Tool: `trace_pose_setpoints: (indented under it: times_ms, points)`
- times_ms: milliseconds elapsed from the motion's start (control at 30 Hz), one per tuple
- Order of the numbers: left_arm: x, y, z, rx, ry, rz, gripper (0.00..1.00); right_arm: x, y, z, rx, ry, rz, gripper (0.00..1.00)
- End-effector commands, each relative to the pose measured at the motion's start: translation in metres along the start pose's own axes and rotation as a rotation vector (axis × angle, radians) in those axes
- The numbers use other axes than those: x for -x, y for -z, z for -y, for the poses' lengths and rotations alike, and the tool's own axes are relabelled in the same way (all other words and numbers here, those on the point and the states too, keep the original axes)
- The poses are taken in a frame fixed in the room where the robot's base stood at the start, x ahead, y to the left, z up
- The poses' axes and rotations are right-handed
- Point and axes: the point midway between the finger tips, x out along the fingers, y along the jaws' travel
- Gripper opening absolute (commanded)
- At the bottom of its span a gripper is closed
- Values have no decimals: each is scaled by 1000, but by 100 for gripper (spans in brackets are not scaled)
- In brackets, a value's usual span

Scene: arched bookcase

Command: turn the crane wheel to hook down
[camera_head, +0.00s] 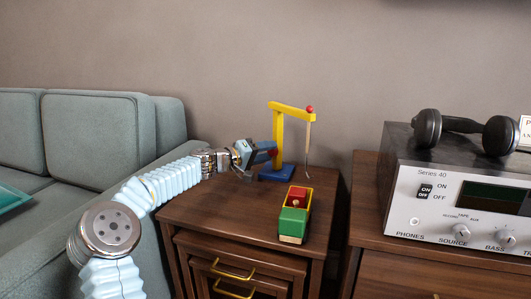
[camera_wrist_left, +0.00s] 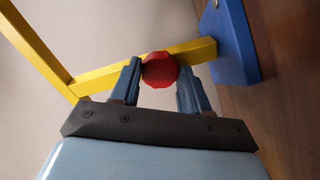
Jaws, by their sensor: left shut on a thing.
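A yellow toy crane (camera_head: 279,130) stands upright on a blue base (camera_head: 276,173) on the small wooden table. Its hook (camera_head: 308,165) hangs on a line from the arm's right end, above the toy truck. My left gripper (camera_head: 266,150) comes in from the left and is shut on the crane wheel, beside the post. In the left wrist view the red wheel (camera_wrist_left: 160,69) sits between the two fingertips of my left gripper (camera_wrist_left: 160,78), in front of the yellow post (camera_wrist_left: 193,52). In the head view the wheel is mostly hidden by the gripper. My right gripper is not in view.
A green, yellow and red toy truck (camera_head: 294,220) sits on the wooden table (camera_head: 186,212), in front of the crane. A grey-green sofa (camera_head: 95,135) stands at the left. An amplifier (camera_head: 445,190) with a dumbbell (camera_head: 465,127) on top stands on a cabinet at the right.

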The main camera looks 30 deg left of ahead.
Motion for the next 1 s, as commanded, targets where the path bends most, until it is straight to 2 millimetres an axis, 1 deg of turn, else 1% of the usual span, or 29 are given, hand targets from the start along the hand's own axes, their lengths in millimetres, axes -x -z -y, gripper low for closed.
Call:
trace_pose_setpoints:
  times_ms: [300, 600, 800, 1000]
  points:
    - [0, -2, 4, -292, 4, -18, 15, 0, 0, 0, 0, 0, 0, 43]
    - [0, -3, 4, -524, 4, -37, 15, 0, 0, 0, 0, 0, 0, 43]
    - [0, -3, 4, -624, 5, -45, 15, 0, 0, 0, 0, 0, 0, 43]
    - [0, -3, 5, -675, 5, -48, 15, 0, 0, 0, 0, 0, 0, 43]
